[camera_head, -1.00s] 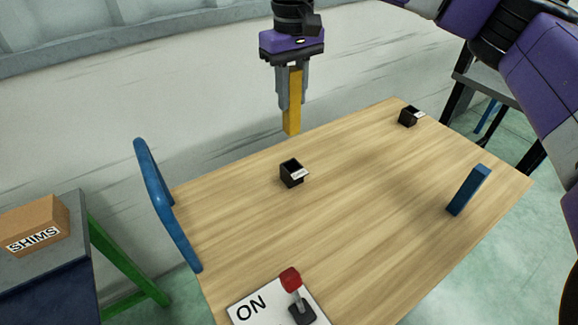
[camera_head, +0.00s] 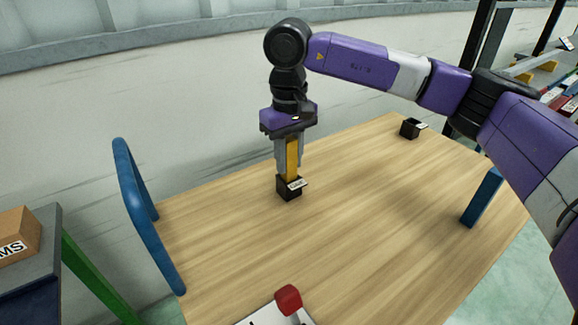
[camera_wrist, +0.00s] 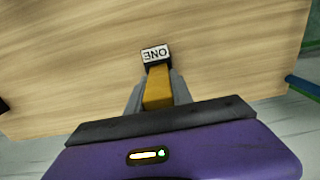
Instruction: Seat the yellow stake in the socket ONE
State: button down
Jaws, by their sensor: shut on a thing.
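The yellow stake (camera_head: 292,158) stands upright in my gripper (camera_head: 290,165), which is shut on it. The socket ONE (camera_head: 288,189) is a small black box with a white label on the tabletop. The lower end of the stake is at the socket's mouth in the head view; how deep it sits is hidden by the socket's walls. In the wrist view the yellow stake (camera_wrist: 158,88) runs from between the fingers to the socket, whose label (camera_wrist: 156,53) reads ONE.
A second black socket (camera_head: 410,129) stands at the table's far right. A blue rail (camera_head: 140,225) rises at the left edge, and a red-knobbed lever (camera_head: 288,299) is at the front. The wooden table (camera_head: 350,230) is clear between them.

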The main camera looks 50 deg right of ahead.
jog(key=shift+f, duration=0.1)
jog(key=c, duration=1.1)
grip_release()
jog(key=shift+f, duration=0.15)
notch_tip(320, 180, up, 12)
jog(key=shift+r+p, duration=0.15)
jog(key=shift+p, duration=0.55)
